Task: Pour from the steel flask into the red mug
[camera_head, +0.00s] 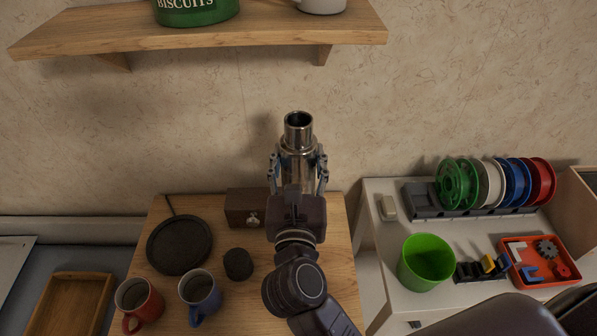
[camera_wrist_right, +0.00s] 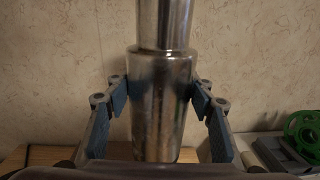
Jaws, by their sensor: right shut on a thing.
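The steel flask (camera_head: 298,130) is upright with its open mouth facing up, in front of the wall above the wooden table. My right gripper (camera_head: 298,163) is shut on its body from both sides. In the right wrist view the flask (camera_wrist_right: 162,105) stands upright between the blue-grey finger pads, its top out of frame. The red mug (camera_head: 140,301) stands on the front left of the wooden table, its handle toward the front. It is well to the left of and below the flask. My left gripper is not in view.
A blue mug (camera_head: 200,292) stands right of the red mug. A black round pan (camera_head: 180,245), a dark round object (camera_head: 238,264) and a dark box (camera_head: 243,208) share the table. A shelf (camera_head: 200,32) overhangs behind. A green cup (camera_head: 427,262) stands on the white surface at right.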

